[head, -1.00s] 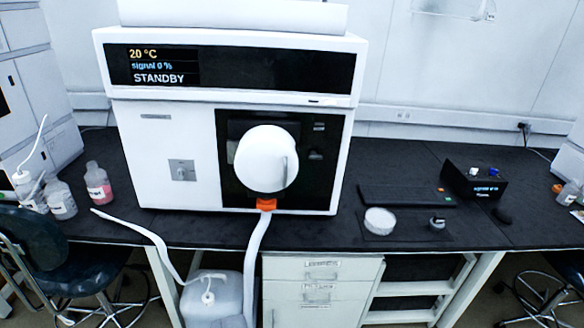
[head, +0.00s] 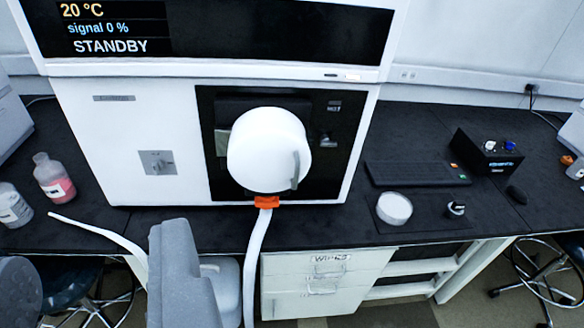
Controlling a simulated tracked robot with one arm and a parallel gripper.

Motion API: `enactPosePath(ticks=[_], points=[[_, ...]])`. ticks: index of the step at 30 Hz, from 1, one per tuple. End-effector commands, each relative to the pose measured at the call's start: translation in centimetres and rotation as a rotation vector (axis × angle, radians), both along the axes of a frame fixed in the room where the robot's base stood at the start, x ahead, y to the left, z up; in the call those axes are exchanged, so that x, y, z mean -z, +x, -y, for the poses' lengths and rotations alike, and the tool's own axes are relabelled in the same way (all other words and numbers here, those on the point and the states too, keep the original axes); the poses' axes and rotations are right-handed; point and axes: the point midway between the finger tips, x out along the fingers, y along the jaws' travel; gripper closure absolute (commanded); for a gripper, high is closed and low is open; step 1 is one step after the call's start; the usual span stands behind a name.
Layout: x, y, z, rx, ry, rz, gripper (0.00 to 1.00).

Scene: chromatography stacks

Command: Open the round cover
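The round cover (head: 268,150) is a white, thick disc on the dark front panel of the white instrument (head: 135,150). It appears shut, and a thin upright handle (head: 295,170) shows near its right edge. An orange fitting (head: 267,202) sits just below it with a white hose (head: 256,260) hanging down. A grey block that looks like part of my gripper (head: 182,275) shows at the bottom, below and left of the cover and well apart from it. Its fingertips cannot be made out, so I cannot tell whether it is open or shut.
The instrument display (head: 280,30) reads STANDBY. Bottles (head: 53,180) stand on the black bench to the left. A white round dish (head: 394,208), a keyboard (head: 415,173) and a black box (head: 486,153) lie to the right. A drawer unit (head: 325,280) stands below the bench.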

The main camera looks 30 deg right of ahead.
Motion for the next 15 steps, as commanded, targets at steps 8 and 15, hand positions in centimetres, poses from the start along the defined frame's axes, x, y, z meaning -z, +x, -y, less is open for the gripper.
enactPosePath(ticks=[8,15], points=[[0.2,0.6,0.0,-0.001,0.002,0.001,0.68],[3.7,8.4,-0.1,0.010,0.039,0.028,0.68]])
